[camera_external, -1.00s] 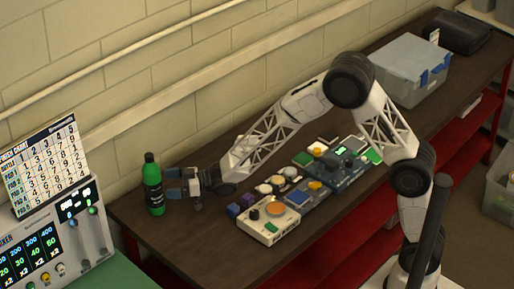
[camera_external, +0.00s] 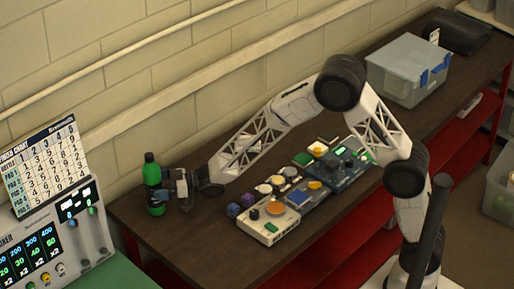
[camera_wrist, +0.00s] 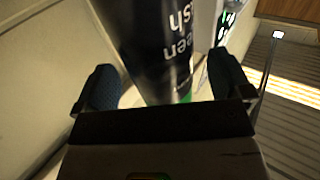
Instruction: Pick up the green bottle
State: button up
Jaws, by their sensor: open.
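The green bottle (camera_external: 153,172) has a black cap and a dark label. It stands upright on the dark wooden table at its far left end, close to the wall. My gripper (camera_external: 162,191) is at the bottle's lower half, coming from the right. In the wrist view the bottle (camera_wrist: 158,45) fills the upper middle, its dark label with white lettering close to the camera. The fingers of my gripper (camera_wrist: 160,88) are open, one on each side of the bottle. A gap shows at the left finger; contact at the right one is hard to tell.
A cream panel with an orange button (camera_external: 272,222) and a blue-grey control board (camera_external: 345,165) lie right of my gripper. A grey lidded bin (camera_external: 408,72) stands at the back right. The table's front left is clear.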

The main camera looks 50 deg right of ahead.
jog(key=shift+x, duration=1.15)
jog(key=shift+c, duration=0.3)
jog(key=c, duration=1.2)
